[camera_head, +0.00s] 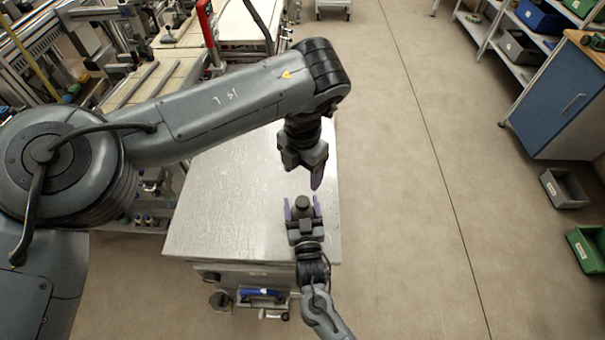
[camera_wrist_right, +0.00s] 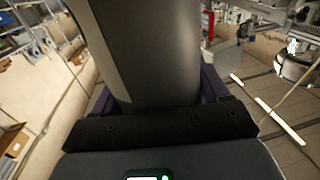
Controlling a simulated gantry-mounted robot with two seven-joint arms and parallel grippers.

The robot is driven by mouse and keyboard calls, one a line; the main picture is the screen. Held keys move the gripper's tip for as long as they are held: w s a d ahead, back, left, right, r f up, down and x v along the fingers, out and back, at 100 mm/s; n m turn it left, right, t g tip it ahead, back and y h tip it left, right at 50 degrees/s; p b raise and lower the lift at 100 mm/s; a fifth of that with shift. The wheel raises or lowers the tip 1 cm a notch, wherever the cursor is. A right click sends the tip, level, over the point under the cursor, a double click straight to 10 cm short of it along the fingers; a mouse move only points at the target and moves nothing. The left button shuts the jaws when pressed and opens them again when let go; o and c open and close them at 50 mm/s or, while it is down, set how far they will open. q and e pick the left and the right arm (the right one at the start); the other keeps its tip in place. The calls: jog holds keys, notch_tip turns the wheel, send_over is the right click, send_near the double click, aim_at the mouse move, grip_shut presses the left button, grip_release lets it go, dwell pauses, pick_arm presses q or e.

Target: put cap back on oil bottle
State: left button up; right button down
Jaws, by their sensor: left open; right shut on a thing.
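A dark bottle (camera_head: 302,201), seemingly the oil bottle, stands between the purple fingers of my right gripper (camera_head: 303,209) over the front right of the metal table. My right gripper is shut on it. In the right wrist view the bottle's smooth dark grey body (camera_wrist_right: 152,50) fills the middle, with a purple finger on each side. My left gripper (camera_head: 312,176) is open and points down just beyond and above the bottle, apart from it. One purple fingertip of it shows clearly. I cannot make out a separate cap, nor tell whether the bottle's top is covered.
The metal table top (camera_head: 225,200) is bare to the left of the grippers. A grey bin (camera_head: 564,188) and a green bin (camera_head: 588,248) lie on the floor at the right, near a blue cabinet (camera_head: 548,110). Workbenches with equipment fill the back left.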

grip_release()
jog(key=s+d, duration=0.1)
jog(key=s, duration=0.9)
jog(key=shift+s+d+p, duration=0.25)
jog(key=shift+s+p, duration=0.15)
